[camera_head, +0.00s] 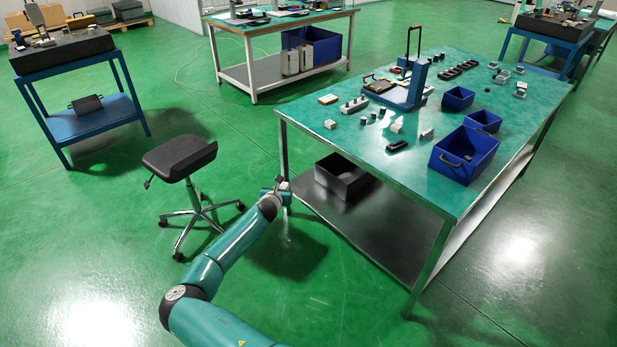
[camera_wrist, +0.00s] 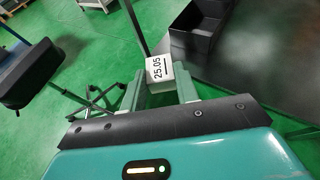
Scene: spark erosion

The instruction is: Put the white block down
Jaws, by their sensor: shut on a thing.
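In the head view my gripper (camera_head: 281,188) hangs in front of the near left corner of the green-topped workbench (camera_head: 310,122), beside a table leg. It appears lower than the bench top. The block itself is too small to make out clearly in the head view.
A black stool (camera_head: 180,158) stands left of my gripper. A black box (camera_head: 342,177) sits on the bench's lower shelf.

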